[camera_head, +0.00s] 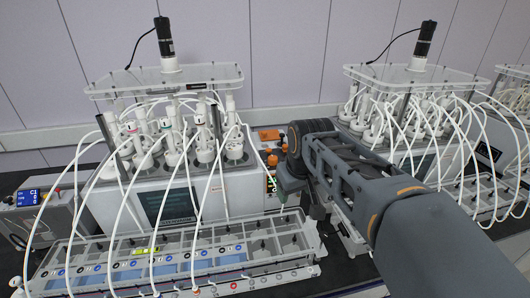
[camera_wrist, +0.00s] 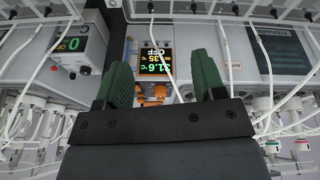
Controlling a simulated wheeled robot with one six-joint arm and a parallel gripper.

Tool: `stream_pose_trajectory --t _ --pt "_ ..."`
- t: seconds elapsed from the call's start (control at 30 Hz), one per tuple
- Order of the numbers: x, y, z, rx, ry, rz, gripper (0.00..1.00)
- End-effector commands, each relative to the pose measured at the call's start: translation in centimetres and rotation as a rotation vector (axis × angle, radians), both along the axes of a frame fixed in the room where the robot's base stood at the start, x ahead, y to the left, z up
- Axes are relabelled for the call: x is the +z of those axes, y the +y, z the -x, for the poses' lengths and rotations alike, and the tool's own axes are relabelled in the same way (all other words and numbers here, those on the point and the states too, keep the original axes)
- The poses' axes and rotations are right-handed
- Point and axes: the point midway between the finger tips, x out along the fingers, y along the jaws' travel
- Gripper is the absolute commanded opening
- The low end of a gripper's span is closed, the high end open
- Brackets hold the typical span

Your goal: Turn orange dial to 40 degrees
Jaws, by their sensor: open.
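A small unit with a lit display (camera_wrist: 156,62) shows in the wrist view between my fingers. Its digits look like 31.6 °C and 35, with OFF beside them. Orange parts (camera_wrist: 158,91), which look like the orange dial and fittings, sit just by the display, partly hidden by my gripper. In the head view, an orange knob-like part (camera_head: 272,159) shows left of my wrist. My gripper (camera_wrist: 163,72) has two green fingers spread wide with nothing between them. It shows partly in the head view (camera_head: 289,184), close to the display unit. I cannot tell the dial's pointer position.
A bottle rack with white tubes (camera_head: 170,135) stands left, and a similar one (camera_head: 415,125) stands right. A tray of cells (camera_head: 190,258) lies in front. A blue-display box (camera_head: 38,198) is at far left. Loose tubes hang near my gripper.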

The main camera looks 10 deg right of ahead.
Motion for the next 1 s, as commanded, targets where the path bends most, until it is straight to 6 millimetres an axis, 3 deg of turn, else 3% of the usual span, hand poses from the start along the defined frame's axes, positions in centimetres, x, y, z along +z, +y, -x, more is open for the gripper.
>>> stream_pose_trajectory --t 0.03,0.2,0.4,0.63,0.87,1.0 --pt "2.4 0.0 -2.8 0.044 0.025 0.011 0.63" --pt "7.0 0.2 -10.5 0.212 0.108 0.046 0.63" --pt "9.1 0.4 -17.3 0.387 0.187 0.069 0.63" --pt "8.8 0.4 -21.3 0.526 0.248 0.077 0.63" --pt "8.1 0.4 -22.5 0.588 0.273 0.079 0.63" --pt "6.6 0.3 -22.6 0.596 0.278 0.078 0.63"
